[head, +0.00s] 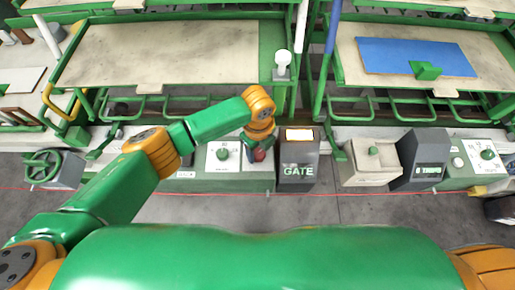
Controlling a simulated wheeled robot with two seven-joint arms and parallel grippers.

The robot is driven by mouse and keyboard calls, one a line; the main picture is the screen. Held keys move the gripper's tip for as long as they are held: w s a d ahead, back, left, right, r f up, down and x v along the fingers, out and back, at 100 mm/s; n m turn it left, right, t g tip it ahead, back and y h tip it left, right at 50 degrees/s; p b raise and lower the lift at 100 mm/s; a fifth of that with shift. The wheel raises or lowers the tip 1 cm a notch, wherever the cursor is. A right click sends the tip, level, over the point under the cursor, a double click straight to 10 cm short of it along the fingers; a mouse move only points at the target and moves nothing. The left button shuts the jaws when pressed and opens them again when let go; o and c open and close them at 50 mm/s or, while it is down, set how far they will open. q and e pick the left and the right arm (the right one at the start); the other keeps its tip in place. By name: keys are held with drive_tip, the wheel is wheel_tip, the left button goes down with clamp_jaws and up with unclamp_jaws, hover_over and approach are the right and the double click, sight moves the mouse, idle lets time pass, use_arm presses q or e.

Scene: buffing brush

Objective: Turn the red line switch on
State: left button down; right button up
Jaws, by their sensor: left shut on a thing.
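The red line switch (259,155) shows as a small dark red knob on the panel, just left of the grey GATE box. My left arm reaches over from the left, and its gripper (256,148) points down at the switch. The gripper is shut on the red switch. My wrist and gripper hide most of the switch, so its turned position cannot be told. My right gripper is not in view.
The GATE box (298,160) stands close to the right of my left gripper. A white dial plate with a green knob (223,154) is just left of it. A green handwheel (43,165) is at far left. Green-framed tables (160,50) stand behind.

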sight(259, 154)
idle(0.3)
use_arm(q)
drive_tip(key=shift+c, duration=1.5)
unclamp_jaws()
drive_tip(key=shift+s+d+r, duration=0.1)
drive_tip(key=shift+r, duration=3.45)
drive_tip(key=shift+f, duration=0.1)
